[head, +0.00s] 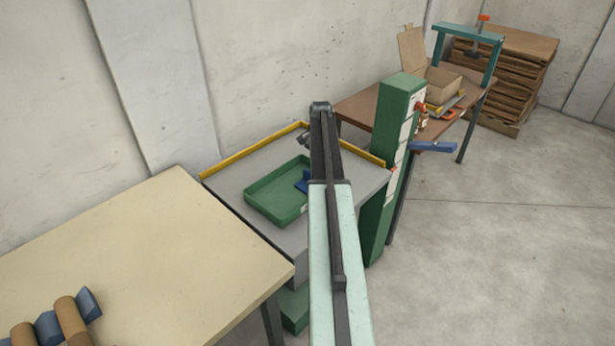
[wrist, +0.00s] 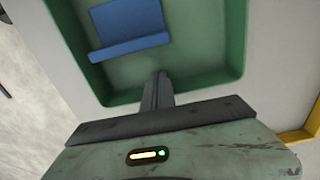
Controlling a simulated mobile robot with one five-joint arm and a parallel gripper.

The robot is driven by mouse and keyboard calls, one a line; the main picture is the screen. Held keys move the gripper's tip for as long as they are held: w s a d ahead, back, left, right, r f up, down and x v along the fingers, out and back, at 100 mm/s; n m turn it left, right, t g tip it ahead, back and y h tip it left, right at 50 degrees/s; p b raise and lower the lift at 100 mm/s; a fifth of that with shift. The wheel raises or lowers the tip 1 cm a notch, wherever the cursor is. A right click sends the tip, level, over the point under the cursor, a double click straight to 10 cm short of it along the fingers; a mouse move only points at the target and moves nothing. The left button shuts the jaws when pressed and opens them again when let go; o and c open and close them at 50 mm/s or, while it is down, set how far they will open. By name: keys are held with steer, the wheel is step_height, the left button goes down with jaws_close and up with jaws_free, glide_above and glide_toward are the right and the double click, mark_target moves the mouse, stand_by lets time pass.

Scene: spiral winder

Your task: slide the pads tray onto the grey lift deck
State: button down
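The pads tray (head: 283,216) is green and shallow, with a blue pad (head: 302,183) inside. It lies flat on the grey lift deck (head: 231,185), and my arm hides its right part in the head view. In the wrist view the tray (wrist: 236,62) fills the upper middle, with the blue pad (wrist: 128,30) in it and grey deck (wrist: 285,60) to its right. My gripper (wrist: 158,80) has its fingers together. They overlap the tray's near wall in the wrist view; whether they touch it I cannot tell. The fingers are hidden in the head view.
Yellow rails (head: 255,150) edge the deck's far sides. A tall green cabinet (head: 385,180) stands right of the deck. A brown bench (head: 362,106) stands behind. Open floor lies right.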

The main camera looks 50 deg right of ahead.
steer(key=d, duration=0.7)
steer(key=shift+w+d, duration=0.15)
step_height(320, 180, up, 10)
steer(key=p, duration=1)
